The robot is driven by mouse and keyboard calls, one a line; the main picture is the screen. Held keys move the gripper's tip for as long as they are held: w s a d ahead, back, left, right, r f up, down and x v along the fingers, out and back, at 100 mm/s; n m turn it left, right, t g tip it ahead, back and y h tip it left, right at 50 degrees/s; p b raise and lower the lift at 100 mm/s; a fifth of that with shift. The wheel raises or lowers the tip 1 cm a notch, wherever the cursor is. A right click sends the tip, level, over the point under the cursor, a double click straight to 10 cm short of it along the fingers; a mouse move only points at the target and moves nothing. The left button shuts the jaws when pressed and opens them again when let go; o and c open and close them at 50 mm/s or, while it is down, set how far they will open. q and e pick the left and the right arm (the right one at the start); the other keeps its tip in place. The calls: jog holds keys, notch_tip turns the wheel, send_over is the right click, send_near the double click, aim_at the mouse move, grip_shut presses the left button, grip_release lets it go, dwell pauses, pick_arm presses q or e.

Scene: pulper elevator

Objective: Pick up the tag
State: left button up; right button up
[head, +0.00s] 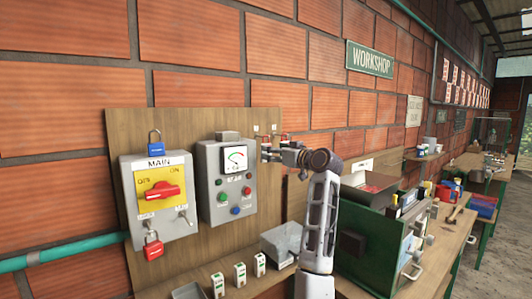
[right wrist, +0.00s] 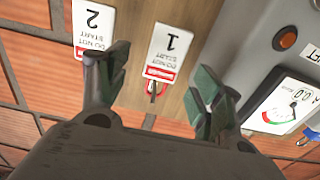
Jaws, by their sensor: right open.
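Two white tags marked DO NOT START hang on the wooden board. They appear upside down in the right wrist view: tag 1 (right wrist: 172,45) in the upper middle, and tag 2 (right wrist: 92,20) to its left, cut by the frame's top edge. Tag 1 has a red stripe and a red ring near its hanging end. My right gripper (right wrist: 157,88) is open, its fingers on either side of the ring end of tag 1; contact cannot be told. In the head view the right gripper (head: 268,150) is beside the control box and partly covers the tags. My left gripper is not in view.
The grey control box (head: 228,182) with a meter and buttons stands close left of my right gripper. The MAIN switch box (head: 160,225) carries blue and red padlocks. Several small white-and-green items (head: 240,275) stand on the bench below. A green machine (head: 375,240) stands at right.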

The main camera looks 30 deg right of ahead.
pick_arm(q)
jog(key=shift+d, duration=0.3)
pick_arm(e)
jog(key=w, duration=0.1)
jog(key=w+p, duration=0.1)
jog(key=w, duration=0.1)
jog(key=w+a, duration=0.1)
jog(key=w, duration=0.1)
jog(key=shift+f+p, duration=0.1)
jog(key=shift+p, duration=0.25)
jog(key=shift+w+d, duration=0.1)
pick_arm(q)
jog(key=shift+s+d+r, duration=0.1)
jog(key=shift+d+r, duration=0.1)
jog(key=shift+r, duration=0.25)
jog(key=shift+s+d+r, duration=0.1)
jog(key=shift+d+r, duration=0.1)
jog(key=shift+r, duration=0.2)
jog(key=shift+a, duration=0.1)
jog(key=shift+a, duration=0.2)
pick_arm(e)
jog(key=c, duration=1)
